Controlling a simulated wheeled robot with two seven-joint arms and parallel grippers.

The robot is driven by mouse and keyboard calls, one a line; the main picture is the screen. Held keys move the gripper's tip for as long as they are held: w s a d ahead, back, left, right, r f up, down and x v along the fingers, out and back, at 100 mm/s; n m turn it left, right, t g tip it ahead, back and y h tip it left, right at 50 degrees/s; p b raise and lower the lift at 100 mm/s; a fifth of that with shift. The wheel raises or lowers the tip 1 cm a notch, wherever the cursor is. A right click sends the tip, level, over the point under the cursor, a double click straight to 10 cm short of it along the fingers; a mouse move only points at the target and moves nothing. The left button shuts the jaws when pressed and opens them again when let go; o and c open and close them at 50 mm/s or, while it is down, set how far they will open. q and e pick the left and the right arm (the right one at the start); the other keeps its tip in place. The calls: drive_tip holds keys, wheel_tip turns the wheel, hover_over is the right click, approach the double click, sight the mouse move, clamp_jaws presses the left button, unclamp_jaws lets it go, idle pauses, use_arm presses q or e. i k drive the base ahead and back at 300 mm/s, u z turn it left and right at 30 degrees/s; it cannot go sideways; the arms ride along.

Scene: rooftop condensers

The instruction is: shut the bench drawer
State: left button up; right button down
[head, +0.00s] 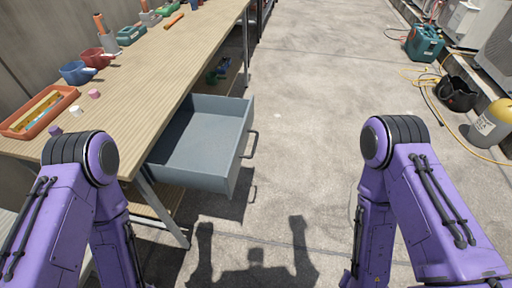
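The bench drawer (196,151) is a grey-blue metal box that stands pulled out from under the right edge of the wooden bench (150,70). Its inside looks empty. A dark bar handle (251,144) is on its right-hand front face. My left arm comes in at the lower left, over the bench's near end and left of the drawer. My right arm is at the lower right, over the floor and apart from the drawer. Both arms bend down out of the picture, and neither gripper shows.
The concrete floor right of the drawer is clear. A teal toolbox (425,43), black bucket (458,94), yellow-topped cylinder (491,123) and yellow hose lie along the right.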

sight(203, 146)
drive_tip(key=z, duration=1.3)
drive_tip(key=i, duration=0.35)
drive_tip(key=u, duration=1.45)
drive_tip(key=i, duration=0.5)
drive_tip(key=z, duration=0.05)
